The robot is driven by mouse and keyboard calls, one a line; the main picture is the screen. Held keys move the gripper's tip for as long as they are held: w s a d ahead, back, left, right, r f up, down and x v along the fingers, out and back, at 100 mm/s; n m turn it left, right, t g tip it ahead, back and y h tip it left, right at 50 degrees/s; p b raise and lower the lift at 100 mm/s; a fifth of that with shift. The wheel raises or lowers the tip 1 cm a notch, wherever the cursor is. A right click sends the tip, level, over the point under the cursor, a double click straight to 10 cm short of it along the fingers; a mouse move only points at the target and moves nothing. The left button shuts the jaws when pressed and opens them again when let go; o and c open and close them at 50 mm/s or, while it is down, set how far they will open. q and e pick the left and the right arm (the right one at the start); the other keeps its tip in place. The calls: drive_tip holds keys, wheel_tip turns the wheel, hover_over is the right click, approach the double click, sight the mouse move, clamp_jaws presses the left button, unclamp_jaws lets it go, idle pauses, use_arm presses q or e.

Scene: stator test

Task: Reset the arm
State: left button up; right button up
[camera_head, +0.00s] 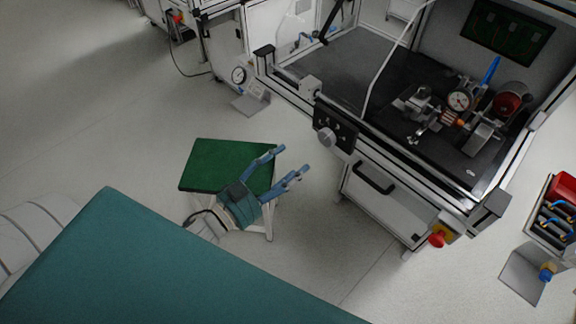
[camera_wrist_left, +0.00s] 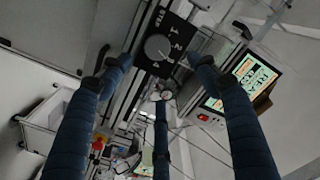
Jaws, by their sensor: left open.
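My left gripper (camera_head: 285,165) shows in the head view, in front of a green-topped stool and left of the test bench. Its blue fingers are spread, with nothing between them. In the left wrist view the same open fingers (camera_wrist_left: 155,75) frame a black control panel with a round knob (camera_wrist_left: 158,47), which stands beyond the fingertips and apart from them. My right gripper shows in neither view.
The green stool (camera_head: 212,165) is close to my left gripper. Floor at left is clear.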

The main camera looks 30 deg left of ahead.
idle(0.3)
use_arm(q)
drive_tip(key=s+a+f+n+g+y, duration=0.2)
drive_tip(key=s+f+g, duration=0.15)
drive_tip(key=f, duration=0.85)
drive_tip(key=s+a+f+n+g+y, duration=0.2)
drive_tip(key=s+f, duration=0.2)
drive_tip(key=f, duration=0.7)
drive_tip(key=s+a+f+n+g+y, duration=0.2)
drive_tip(key=s+f, duration=0.2)
drive_tip(key=f, duration=0.8)
drive_tip(key=s+d+f+g, duration=0.1)
drive_tip(key=s+f+g, duration=0.1)
drive_tip(key=s+f, duration=0.3)
drive_tip(key=s+d+f+n+g, duration=0.1)
drive_tip(key=s+f+g, duration=0.2)
drive_tip(key=s, duration=1)
drive_tip(key=s+d+f+n+g, duration=0.1)
drive_tip(key=s+f+g, duration=0.2)
drive_tip(key=s+f, duration=0.5)
drive_tip(key=shift+s+d+f, duration=0.15)
drive_tip(key=shift+s+d, duration=0.2)
drive_tip(key=shift+s, duration=0.3)
drive_tip(key=shift+g, duration=0.25)
